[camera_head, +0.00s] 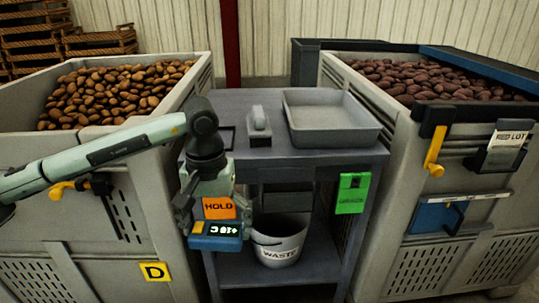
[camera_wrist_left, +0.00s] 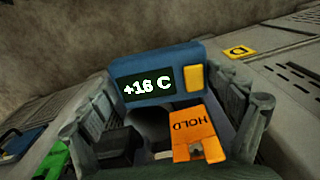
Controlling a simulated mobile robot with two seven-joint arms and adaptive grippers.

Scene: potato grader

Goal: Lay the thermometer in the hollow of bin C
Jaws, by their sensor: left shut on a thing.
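The thermometer (camera_head: 215,243) is a blue device with a dark display reading +16 C. Its display and a yellow button (camera_wrist_left: 193,78) show in the left wrist view. My left gripper (camera_head: 214,218) points down and is shut on the thermometer, holding it in front of the grey table. An orange HOLD tag (camera_head: 219,208) shows between the fingers, next to the blue body; how it is attached is not clear. No label C can be read on any bin. A bin of dark red potatoes (camera_head: 341,75) stands at the right. My right gripper is out of view.
A bin of brown potatoes (camera_head: 25,148) with a yellow D label (camera_head: 156,271) stands at the left. The table (camera_head: 258,97) carries a grey tray (camera_head: 337,137) and a small grey block-like thing (camera_head: 259,128). A waste bucket (camera_head: 279,247) stands on its lower shelf.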

